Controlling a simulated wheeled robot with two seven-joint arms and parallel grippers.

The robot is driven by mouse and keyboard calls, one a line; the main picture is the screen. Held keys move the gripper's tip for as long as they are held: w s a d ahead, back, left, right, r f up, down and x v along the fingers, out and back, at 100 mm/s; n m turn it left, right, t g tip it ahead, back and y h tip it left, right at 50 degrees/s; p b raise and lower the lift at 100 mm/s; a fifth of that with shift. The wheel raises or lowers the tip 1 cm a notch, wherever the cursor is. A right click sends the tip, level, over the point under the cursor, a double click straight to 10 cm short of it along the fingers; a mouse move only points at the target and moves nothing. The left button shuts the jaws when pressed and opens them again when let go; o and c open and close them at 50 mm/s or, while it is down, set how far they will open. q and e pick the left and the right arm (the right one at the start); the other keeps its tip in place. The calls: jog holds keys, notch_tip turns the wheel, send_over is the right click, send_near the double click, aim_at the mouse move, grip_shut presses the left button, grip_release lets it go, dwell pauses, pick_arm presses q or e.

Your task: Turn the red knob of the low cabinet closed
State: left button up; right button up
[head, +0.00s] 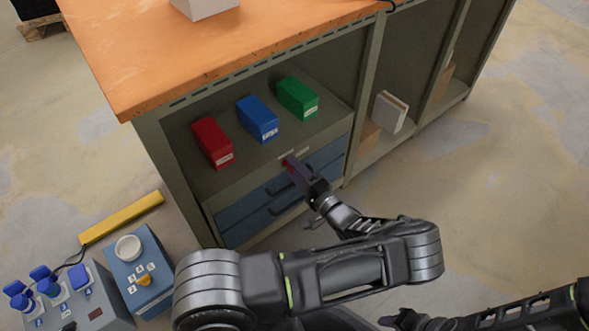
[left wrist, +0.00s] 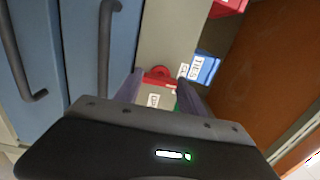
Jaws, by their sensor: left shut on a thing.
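The low cabinet (head: 230,182) is olive grey with an orange top and blue drawers. The red knob (left wrist: 157,75) shows in the left wrist view between my left fingertips, next to a white label. In the head view only a bit of red shows at the fingertips, by the shelf edge above the drawers. My left gripper (head: 290,166) is shut on the red knob; its fingers also show in the left wrist view (left wrist: 160,92). My right gripper (head: 388,321) is only partly in view at the bottom edge; I cannot tell its opening.
A red box (head: 212,143), a blue box (head: 258,119) and a green box (head: 297,98) stand on the shelf above. Drawer handles (head: 283,185) stick out just below my left gripper. Blue-grey control boxes (head: 143,272) stand at the lower left. The floor to the right is clear.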

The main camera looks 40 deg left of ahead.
pick_arm(q)
jog(key=o, duration=1.4)
jog(key=shift+c, duration=0.2)
jog(key=shift+d, duration=0.1)
jog(key=v, duration=0.7)
jog(key=shift+d+p, duration=0.3)
jog(key=shift+p, duration=0.1)
jog(key=shift+s, duration=0.15)
